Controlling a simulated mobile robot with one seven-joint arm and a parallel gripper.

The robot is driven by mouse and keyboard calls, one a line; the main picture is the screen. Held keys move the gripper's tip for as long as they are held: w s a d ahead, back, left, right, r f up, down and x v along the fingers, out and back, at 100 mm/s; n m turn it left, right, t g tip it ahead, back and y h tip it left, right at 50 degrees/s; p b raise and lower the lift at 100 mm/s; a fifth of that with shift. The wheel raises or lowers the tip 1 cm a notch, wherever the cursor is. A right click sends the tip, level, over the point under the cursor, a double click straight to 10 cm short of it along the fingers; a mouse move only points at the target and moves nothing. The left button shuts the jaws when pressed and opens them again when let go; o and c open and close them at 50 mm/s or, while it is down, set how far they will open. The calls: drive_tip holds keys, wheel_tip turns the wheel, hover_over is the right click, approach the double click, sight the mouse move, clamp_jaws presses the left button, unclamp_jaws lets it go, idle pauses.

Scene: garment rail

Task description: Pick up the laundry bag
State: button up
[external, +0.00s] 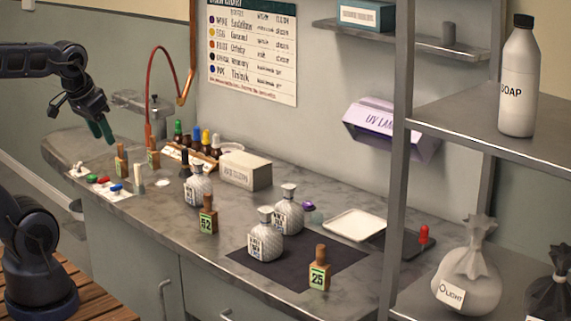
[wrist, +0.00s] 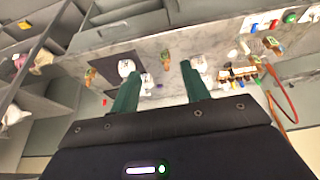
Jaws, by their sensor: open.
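A pale grey tied bag (external: 467,284) with a tag reading "LIGHT" sits on the lower shelf at the right of the external view. A dark tied bag (external: 551,293) stands to its right, partly cut off by the frame edge. Either could be the laundry bag; I cannot tell which. My gripper (external: 101,131) is at the far left, above the counter's left end and far from both bags. In the wrist view its green fingers (wrist: 158,76) are apart, with nothing held between them. Small pale shapes at the left of that view are too unclear to name.
The counter (external: 130,195) carries several patterned flasks, small brown bottles, a white box (external: 245,172) and a white tray (external: 354,225). A metal shelf post (external: 399,170) stands left of the bags. A soap bottle (external: 518,85) stands on the shelf above them.

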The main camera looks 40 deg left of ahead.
drive_tip(key=w+d+n+h, duration=0.2)
drive_tip(key=w+d+n, duration=0.1)
drive_tip(key=w+n, duration=0.4)
drive_tip(key=n+g+h, duration=0.1)
drive_tip(key=n+g, duration=0.1)
drive_tip(key=n, duration=1.7)
approach(265, 211)
drive_tip(key=shift+x, duration=5.2)
drive_tip(key=shift+c, duration=0.5)
clamp_jaws()
